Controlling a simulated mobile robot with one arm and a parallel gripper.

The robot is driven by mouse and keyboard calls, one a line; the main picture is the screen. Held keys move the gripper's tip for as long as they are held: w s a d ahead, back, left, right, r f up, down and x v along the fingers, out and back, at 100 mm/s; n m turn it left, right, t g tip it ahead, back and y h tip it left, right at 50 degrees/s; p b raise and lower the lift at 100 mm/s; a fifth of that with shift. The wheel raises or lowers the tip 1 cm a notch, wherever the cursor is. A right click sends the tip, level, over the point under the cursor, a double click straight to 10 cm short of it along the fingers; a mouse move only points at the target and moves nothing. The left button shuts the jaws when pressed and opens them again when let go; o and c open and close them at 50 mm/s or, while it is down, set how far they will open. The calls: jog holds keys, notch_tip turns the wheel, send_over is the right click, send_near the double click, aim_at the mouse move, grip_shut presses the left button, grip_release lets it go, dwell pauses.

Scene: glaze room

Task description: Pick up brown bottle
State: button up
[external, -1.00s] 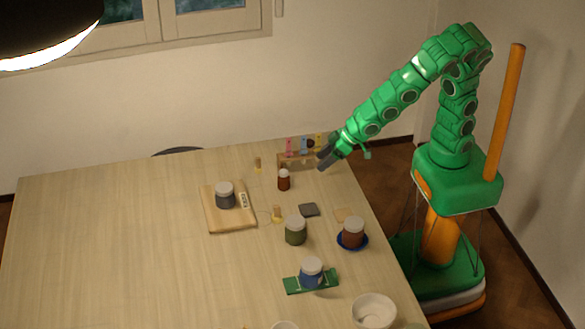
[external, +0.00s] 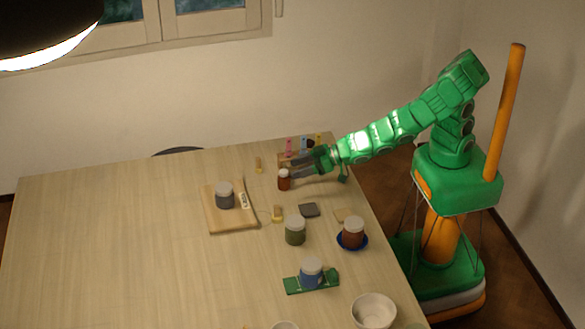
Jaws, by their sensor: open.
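The brown bottle (external: 284,181) is small, with a white cap, and stands upright on the table near its far right part. My gripper (external: 301,170) is open and lies low over the table, just right of the bottle. Its fingers point left toward the bottle, and their tips are very near its right side. I cannot tell whether they touch it or reach around it.
A wooden rack (external: 284,158) with coloured items stands close behind my gripper. A dark grey block (external: 309,210), a green jar (external: 295,231) and a brown jar (external: 352,232) on a blue saucer (external: 366,241) stand nearer the camera. A grey jar (external: 224,195) sits on a board (external: 231,222) to the left. The table's left side is clear.

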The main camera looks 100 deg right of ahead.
aim_at(284, 171)
jog(key=shift+s+d+f, duration=0.2)
jog(key=shift+d, duration=0.25)
jog(key=shift+s+d+f, duration=0.15)
jog(key=shift+d, duration=0.25)
jog(key=shift+w+f, duration=0.1)
jog(key=shift+x, duration=3.75)
jog(key=shift+a, duration=0.2)
jog(key=c, duration=1)
jog(key=shift+c, duration=0.2)
